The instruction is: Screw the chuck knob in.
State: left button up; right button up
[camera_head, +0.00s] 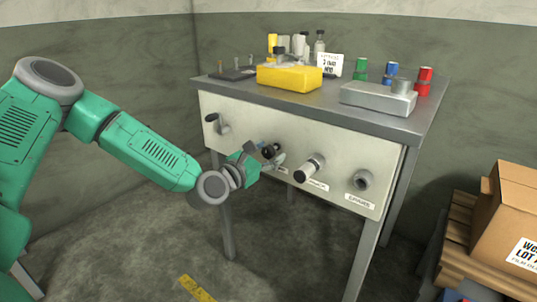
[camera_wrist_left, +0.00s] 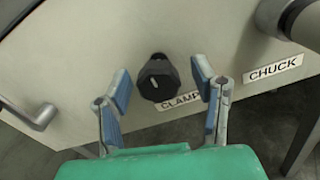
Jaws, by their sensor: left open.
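The chuck knob (camera_head: 311,167) is a grey cylinder with a darker end, sticking out of the front panel. Part of it shows at the top right of the left wrist view (camera_wrist_left: 300,20), above the CHUCK label (camera_wrist_left: 274,68). My left gripper (camera_head: 266,153) is open and empty at the panel, left of the chuck knob. In the left wrist view its blue-padded fingers (camera_wrist_left: 162,84) stand on either side of a black knob (camera_wrist_left: 158,78) with a CLAMP label below. I cannot tell whether they touch it. My right gripper is not in view.
A yellow box (camera_head: 289,78), a grey box (camera_head: 378,97) and bottles stand on the table. A cardboard box (camera_head: 505,215) is at right.

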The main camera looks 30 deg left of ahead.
pick_arm(q)
jog(key=shift+c, duration=0.4)
jog(key=shift+a+f, duration=0.1)
jog(key=c, duration=1.1)
jog(key=shift+m, duration=0.3)
